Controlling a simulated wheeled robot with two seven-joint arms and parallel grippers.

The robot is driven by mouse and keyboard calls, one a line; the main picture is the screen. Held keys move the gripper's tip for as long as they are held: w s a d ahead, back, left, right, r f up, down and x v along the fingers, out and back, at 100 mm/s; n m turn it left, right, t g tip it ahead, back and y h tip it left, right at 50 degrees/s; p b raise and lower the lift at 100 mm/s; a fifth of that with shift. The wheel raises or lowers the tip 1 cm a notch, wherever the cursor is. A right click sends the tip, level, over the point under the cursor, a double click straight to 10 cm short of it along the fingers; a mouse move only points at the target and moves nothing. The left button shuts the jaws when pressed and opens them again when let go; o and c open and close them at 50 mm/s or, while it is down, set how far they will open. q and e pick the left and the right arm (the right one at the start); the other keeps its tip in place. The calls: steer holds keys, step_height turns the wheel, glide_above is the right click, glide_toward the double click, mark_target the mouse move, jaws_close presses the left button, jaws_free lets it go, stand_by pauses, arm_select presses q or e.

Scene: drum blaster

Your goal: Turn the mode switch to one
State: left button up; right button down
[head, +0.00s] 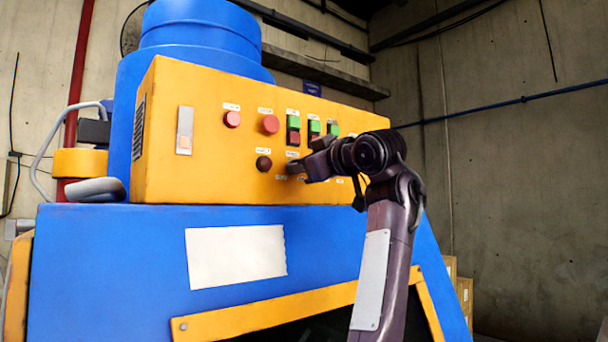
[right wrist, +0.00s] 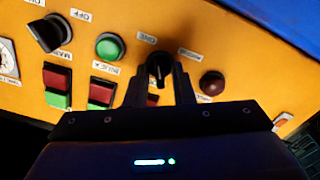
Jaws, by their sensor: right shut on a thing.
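The mode switch (right wrist: 158,66) is a black rotary knob on the orange control panel (head: 205,95). In the right wrist view, which is upside down, a small label that seems to read ONE (right wrist: 147,38) sits beside it. My right gripper (right wrist: 162,75) has one finger on each side of the knob and is shut on it. The knob's grip runs roughly up and down in that view. In the head view my right gripper (head: 297,168) is against the panel and covers the knob. My left gripper is not in view.
A dark red round button (head: 263,164) is close beside my right gripper. Red buttons (head: 270,124) and green-and-red switches (head: 314,132) sit above. Another black knob (right wrist: 50,33) and a green button (right wrist: 110,46) are nearby. The blue machine body (head: 120,270) is below.

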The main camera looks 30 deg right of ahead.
steer(key=shift+n+b, duration=0.45)
steer(key=shift+n, duration=1.05)
steer(key=c, duration=1.5)
jaws_free()
steer(key=shift+c, duration=0.2)
steer(key=s+b, duration=0.5)
steer(key=s, duration=0.2)
steer(key=shift+s+d, duration=0.3)
